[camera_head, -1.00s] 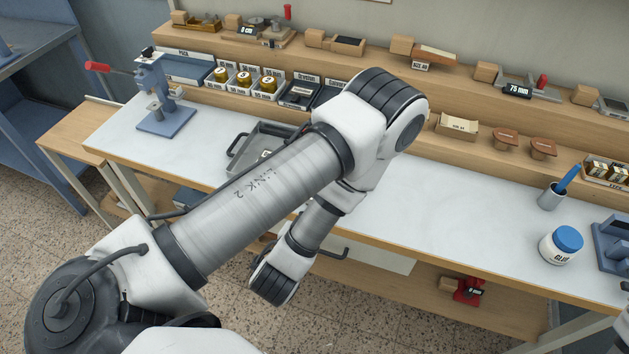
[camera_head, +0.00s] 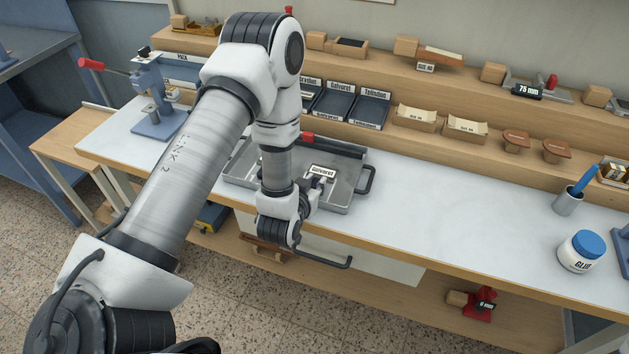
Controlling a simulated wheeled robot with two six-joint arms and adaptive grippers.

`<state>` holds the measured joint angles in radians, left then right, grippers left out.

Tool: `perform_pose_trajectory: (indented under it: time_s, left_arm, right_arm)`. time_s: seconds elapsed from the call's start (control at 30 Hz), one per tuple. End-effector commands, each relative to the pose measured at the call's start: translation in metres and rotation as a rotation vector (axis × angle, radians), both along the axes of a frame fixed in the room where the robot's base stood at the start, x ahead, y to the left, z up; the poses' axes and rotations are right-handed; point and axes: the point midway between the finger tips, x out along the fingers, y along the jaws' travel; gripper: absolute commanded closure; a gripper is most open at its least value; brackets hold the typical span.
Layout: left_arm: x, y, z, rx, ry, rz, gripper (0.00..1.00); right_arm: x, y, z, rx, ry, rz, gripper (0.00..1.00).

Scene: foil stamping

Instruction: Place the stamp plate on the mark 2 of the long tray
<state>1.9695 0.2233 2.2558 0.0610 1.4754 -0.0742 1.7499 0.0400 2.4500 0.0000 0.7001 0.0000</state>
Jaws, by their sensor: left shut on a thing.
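The long tray (camera_head: 355,153) is a shallow grey metal tray with dark end handles, lying on the white bench top. My left arm hides its middle. My left gripper (camera_head: 319,182) is over the right half of the tray, near its front wall. It is shut on a small plate with a white label (camera_head: 322,171) that seems to read "Galvorst"; I take this as the stamp plate. I cannot tell whether the plate touches the tray floor. No mark 2 can be made out. My right gripper is not in view.
A blue press with a red lever (camera_head: 158,105) stands left. Labelled dark bins (camera_head: 370,107) and card boxes (camera_head: 415,118) line the shelf behind. A red-ended thing (camera_head: 307,137) is at the tray's back. A glue jar (camera_head: 581,251) stands right.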

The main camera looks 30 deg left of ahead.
Motion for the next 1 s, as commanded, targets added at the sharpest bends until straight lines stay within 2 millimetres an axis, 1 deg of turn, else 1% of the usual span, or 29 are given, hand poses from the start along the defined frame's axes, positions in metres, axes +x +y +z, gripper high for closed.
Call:
perform_pose_trajectory:
  time_s: [0.13,0.27,0.3,0.33,0.6,0.7,0.77,0.87,0.97,1.0]
  left_arm:
    - [0.0,0.0,0.001,0.0,-0.002,0.0,1.0]
    - [0.0,0.0,-0.004,0.0,-0.002,0.0,1.0]
    - [0.0,0.0,-0.003,-0.001,-0.001,0.0,0.66]
    - [0.0,0.0,-0.002,-0.001,-0.001,0.0,0.55]
    - [0.0,0.0,-0.002,-0.001,-0.001,0.0,0.55]
    - [0.0,0.0,0.004,0.0,-0.002,0.0,0.55]
    - [-0.007,-0.002,0.003,-0.001,-0.001,0.0,0.55]
    - [-0.024,-0.006,0.009,-0.001,0.001,0.0,0.55]
    - [-0.049,-0.012,0.019,-0.001,0.002,-0.001,0.55]
    - [-0.06,-0.015,0.027,0.0,0.004,0.0,0.55]
  right_arm:
    - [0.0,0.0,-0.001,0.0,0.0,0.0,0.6]
    - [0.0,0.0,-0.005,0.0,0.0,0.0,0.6]
    - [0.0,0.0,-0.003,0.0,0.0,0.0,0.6]
    - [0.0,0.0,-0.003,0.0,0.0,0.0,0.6]
    - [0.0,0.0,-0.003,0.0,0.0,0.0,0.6]
    - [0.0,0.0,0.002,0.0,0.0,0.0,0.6]
    - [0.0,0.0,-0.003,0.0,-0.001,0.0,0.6]
    - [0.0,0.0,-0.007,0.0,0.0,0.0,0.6]
    - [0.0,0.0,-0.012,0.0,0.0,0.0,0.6]
    - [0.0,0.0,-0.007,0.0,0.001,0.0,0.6]
